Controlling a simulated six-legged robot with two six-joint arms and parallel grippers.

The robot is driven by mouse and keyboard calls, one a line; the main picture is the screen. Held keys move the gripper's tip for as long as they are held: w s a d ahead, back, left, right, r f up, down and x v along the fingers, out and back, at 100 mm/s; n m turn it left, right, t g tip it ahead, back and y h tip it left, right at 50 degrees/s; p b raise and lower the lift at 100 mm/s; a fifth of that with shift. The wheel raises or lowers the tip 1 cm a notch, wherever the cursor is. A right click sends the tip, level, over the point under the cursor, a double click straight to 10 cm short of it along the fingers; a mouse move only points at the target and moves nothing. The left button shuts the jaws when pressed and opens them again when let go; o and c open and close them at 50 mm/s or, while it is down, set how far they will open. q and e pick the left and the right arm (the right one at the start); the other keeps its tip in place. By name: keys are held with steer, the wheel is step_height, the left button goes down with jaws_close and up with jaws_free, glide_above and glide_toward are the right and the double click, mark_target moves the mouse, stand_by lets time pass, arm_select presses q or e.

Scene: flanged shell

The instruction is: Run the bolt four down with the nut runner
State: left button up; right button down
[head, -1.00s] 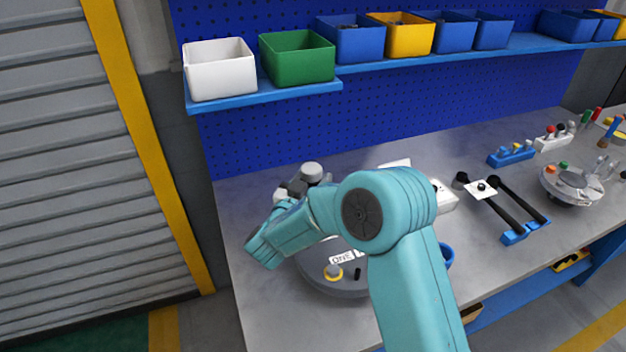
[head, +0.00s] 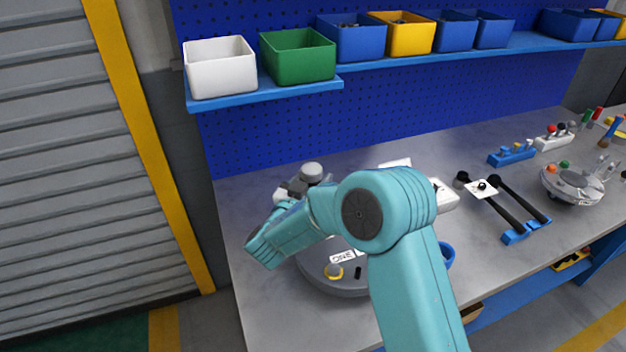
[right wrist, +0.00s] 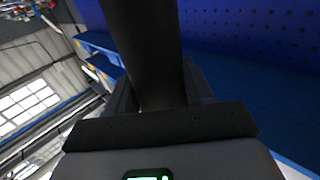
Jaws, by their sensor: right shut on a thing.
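The flanged shell (head: 325,281) is a round grey body on the bench, partly covered by my right arm. Its rim carries a label reading "ONE" (head: 342,257), a bolt with a yellow ring (head: 334,272) and a dark peg (head: 358,273). Bolt four cannot be made out. My right gripper (head: 290,190) is over the far left of the shell, mostly hidden by its wrist. It is shut on the nut runner, whose grey rounded end (head: 312,171) shows above it. In the right wrist view a thick dark shaft (right wrist: 145,50) stands between the fingers. The tool's lower end is hidden.
A dark two-armed tool on blue supports (head: 512,237) lies right of the shell. Farther right are a round grey fixture (head: 572,185) and a blue holder (head: 511,155). A shelf with white (head: 220,66) and green (head: 297,55) bins hangs behind. The bench's front left is clear.

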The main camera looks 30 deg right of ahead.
mark_target(315, 164)
steer(key=shift+d, duration=0.1)
steer(key=shift+w+r+p, duration=0.1)
steer(key=shift+r+p, duration=0.3)
steer(key=shift+r, duration=0.1)
steer(key=shift+r+p, duration=0.5)
steer(key=shift+r, duration=0.4)
steer(key=shift+d+r+p, duration=0.1)
steer(key=shift+r+p, duration=0.35)
steer(key=shift+r, duration=0.25)
steer(key=shift+r+p, duration=0.55)
steer(key=shift+r, duration=0.4)
